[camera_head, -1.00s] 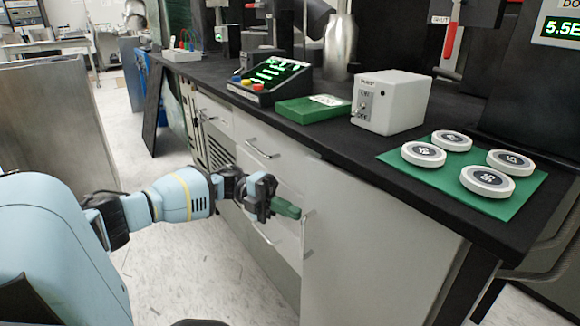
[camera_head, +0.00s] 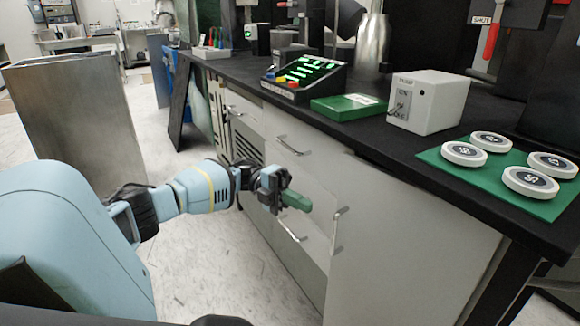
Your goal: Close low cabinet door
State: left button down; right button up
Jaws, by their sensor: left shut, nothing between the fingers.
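The low cabinet door (camera_head: 410,245) is a large pale grey-white panel under the black counter, right of the drawers. Its metal bar handle (camera_head: 338,230) stands upright near the panel's left edge. I cannot tell whether the panel sits fully flush with the cabinet front. My left gripper (camera_head: 296,200) is dark with green fingertips. It is shut and empty, pointing right, and shows just left of the handle with a small gap between them in the picture. It hides part of the drawer fronts. My right gripper is not in view.
White drawers (camera_head: 291,165) with bar handles lie behind my left gripper. The black counter (camera_head: 385,145) carries a green box (camera_head: 345,107), a white switch box (camera_head: 430,100) and a green mat (camera_head: 505,200) with white discs. A metal panel (camera_head: 85,110) stands at left. Floor (camera_head: 190,260) is clear.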

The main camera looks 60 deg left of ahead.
pick_arm(q)
jog(key=a, duration=0.2)
jog(key=a+b, duration=0.2)
jog(key=a, duration=0.1)
jog(key=shift+w+a+r, duration=0.1)
jog(key=shift+w+a, duration=0.2)
jog(key=shift+w, duration=0.05)
